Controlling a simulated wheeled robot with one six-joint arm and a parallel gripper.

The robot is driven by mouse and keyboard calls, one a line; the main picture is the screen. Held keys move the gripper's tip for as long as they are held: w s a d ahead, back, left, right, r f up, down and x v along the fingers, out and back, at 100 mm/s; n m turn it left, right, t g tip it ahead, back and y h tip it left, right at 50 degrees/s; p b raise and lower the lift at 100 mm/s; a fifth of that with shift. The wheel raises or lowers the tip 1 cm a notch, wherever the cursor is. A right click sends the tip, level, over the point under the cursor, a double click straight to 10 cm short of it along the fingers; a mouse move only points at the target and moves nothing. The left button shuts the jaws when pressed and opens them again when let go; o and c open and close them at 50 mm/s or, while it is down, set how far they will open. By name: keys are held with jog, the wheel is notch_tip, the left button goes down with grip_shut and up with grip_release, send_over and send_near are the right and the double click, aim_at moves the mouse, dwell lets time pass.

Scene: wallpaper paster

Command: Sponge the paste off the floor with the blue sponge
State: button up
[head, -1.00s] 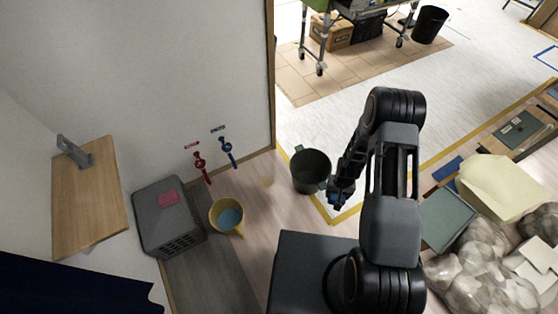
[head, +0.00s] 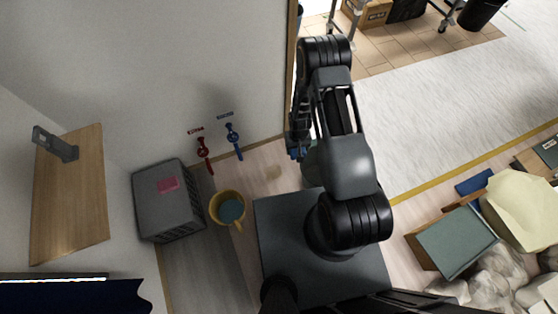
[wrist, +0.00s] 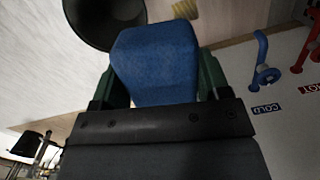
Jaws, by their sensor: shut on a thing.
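The blue sponge (wrist: 155,62) fills the middle of the wrist view, between the two green fingers of my gripper (wrist: 160,80), which is shut on it. In the head view my gripper (head: 295,150) hangs near the wall's end, with a small blue bit of the sponge showing. A tan paste patch (head: 273,173) lies on the wooden floor, to the left of and below my gripper in that view. The patch also shows beyond the sponge at the top of the wrist view (wrist: 185,9). The sponge appears held above the floor, apart from the patch.
A dark green bin (head: 311,168) is partly hidden behind my arm; its dark opening is near the sponge in the wrist view (wrist: 103,20). A yellow bucket (head: 228,208) stands beside a grey crate (head: 185,222). Red and blue valves (head: 233,140) are on the wall.

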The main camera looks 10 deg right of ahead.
jog(key=w+f+b, duration=0.4)
jog(key=f+b, duration=0.7)
jog(key=f, duration=0.4)
jog(key=w+f+n+b, duration=0.1)
jog(key=w+f+b, duration=0.4)
jog(key=f+b, duration=0.6)
jog(key=w+f+n+b, duration=0.1)
jog(key=w+f+b, duration=0.4)
jog(key=f+b, duration=0.6)
notch_tip(320, 180, down, 8)
jog(key=shift+w+r, duration=0.2)
jog(key=shift+w, duration=0.05)
notch_tip(320, 180, down, 3)
jog(key=b, duration=0.3)
jog(key=shift+b, duration=0.35)
jog(key=shift+f, duration=1.75)
